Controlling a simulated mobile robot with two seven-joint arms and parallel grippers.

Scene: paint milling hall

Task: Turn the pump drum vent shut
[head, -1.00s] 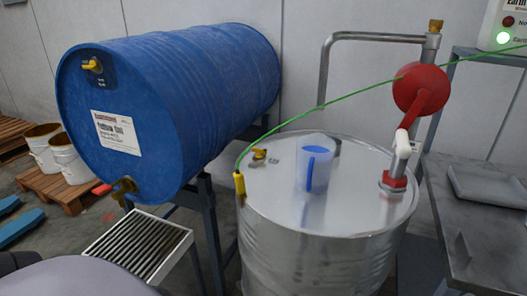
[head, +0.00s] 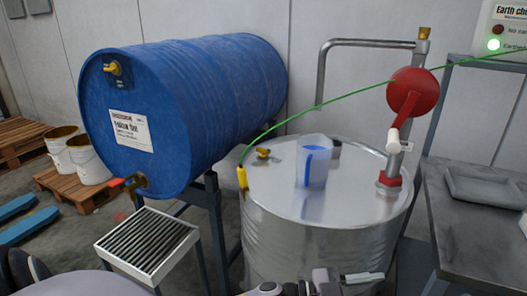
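The pump drum (head: 320,236) is an upright silver steel drum in the middle of the head view. Its vent (head: 263,153), a small yellow-brass fitting with a handle, sits on the left of the lid; I cannot tell whether it is turned open or shut. A rotary pump (head: 411,94) with a red body stands at the lid's right side. A grey gripper, apparently my left (head: 362,279), just shows at the bottom edge, in front of the drum and well below the vent. It is mostly cut off, so its opening is unclear. My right gripper is not in view.
A translucent jug (head: 313,162) stands on the lid beside the vent. A green cable (head: 310,108) runs from a yellow clamp (head: 242,178) on the rim. A blue drum (head: 190,105) lies left, above a grated tray (head: 147,243). A grey table (head: 470,235) stands right.

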